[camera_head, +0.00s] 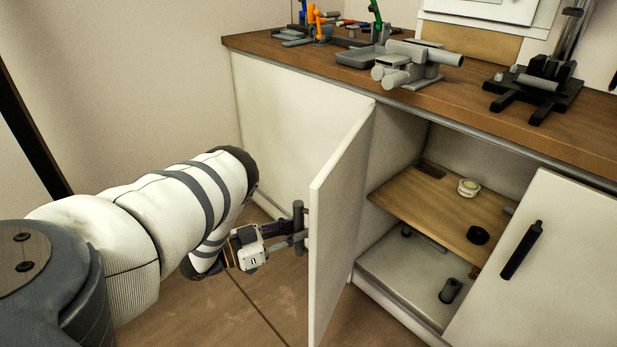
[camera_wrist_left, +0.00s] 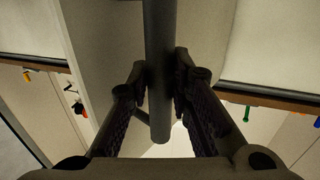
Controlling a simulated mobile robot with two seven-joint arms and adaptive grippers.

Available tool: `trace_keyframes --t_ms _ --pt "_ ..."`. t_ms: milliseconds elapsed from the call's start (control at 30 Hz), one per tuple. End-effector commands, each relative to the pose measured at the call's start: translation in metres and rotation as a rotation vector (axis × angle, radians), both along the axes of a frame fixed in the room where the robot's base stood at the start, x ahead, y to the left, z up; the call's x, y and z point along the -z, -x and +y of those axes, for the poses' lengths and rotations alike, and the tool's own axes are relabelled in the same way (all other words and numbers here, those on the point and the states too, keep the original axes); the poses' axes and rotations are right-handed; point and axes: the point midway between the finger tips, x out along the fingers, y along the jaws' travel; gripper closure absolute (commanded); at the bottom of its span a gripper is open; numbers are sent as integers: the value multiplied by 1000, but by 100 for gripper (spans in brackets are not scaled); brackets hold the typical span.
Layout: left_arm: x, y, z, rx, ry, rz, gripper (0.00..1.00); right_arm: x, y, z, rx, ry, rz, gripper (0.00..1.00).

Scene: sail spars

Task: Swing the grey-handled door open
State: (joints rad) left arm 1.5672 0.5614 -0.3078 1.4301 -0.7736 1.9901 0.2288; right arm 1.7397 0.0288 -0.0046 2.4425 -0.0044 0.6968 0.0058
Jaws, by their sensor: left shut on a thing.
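The grey-handled door (camera_head: 338,230) is a white cabinet door that stands swung out from the cabinet, edge-on to the head camera. Its grey bar handle (camera_head: 298,215) is on the left face, upright. My left gripper (camera_head: 296,240) is shut on this handle from the left. In the left wrist view the handle (camera_wrist_left: 160,40) runs down between the two dark fingers of my left gripper (camera_wrist_left: 161,88), one on each side. My right gripper is not in view.
The open cabinet shows a wooden shelf (camera_head: 440,207) with small items. A second door (camera_head: 550,270) with a black handle (camera_head: 521,250) is at the right. The wooden worktop (camera_head: 430,97) above carries tools and a grey clamp-like device (camera_head: 415,62). Floor left of the door is clear.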

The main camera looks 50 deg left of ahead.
Motion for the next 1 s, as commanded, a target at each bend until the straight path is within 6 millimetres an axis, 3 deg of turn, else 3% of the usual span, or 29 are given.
trace_keyframes --t_ms 267,567,600,667,1000 --pt "4 9 28 -2 -4 7 100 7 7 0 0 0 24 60" --pt "3 10 31 -1 -1 10 100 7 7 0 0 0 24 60" --pt "3 10 30 0 -1 10 72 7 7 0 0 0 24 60" --pt "3 10 30 0 -1 10 58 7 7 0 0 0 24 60" --pt "2 12 32 -1 -1 6 57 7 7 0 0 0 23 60"
